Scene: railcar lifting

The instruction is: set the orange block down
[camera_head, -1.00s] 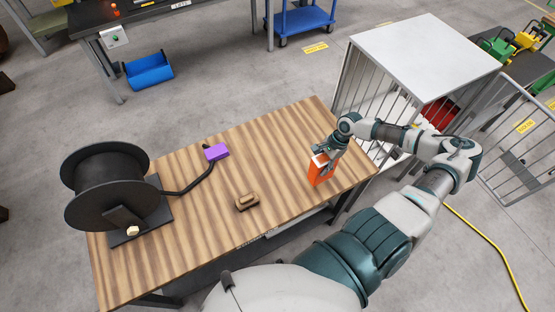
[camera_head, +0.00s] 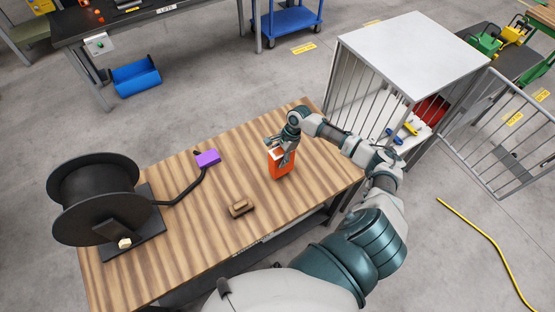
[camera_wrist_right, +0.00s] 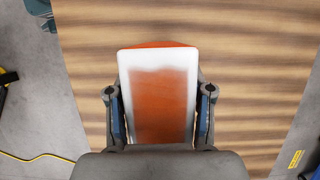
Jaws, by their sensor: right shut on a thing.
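The orange block (camera_head: 282,166) has a pale upper face and stands upright at the right part of the wooden table (camera_head: 150,258). My right gripper (camera_head: 285,154) is shut on its upper part from above. In the right wrist view the block (camera_wrist_right: 158,105) sits between the two fingers (camera_wrist_right: 160,110), its whitish-edged face toward the camera. Wood grain shows around it; I cannot tell whether its underside touches the table. My left gripper is not in view.
A black cable reel (camera_head: 95,195) stands at the table's left, its cable running to a purple box (camera_head: 208,158). A small brown block (camera_head: 241,207) lies mid-table. A white-topped cage (camera_head: 412,55) stands beyond the right edge. Bare table surrounds the orange block.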

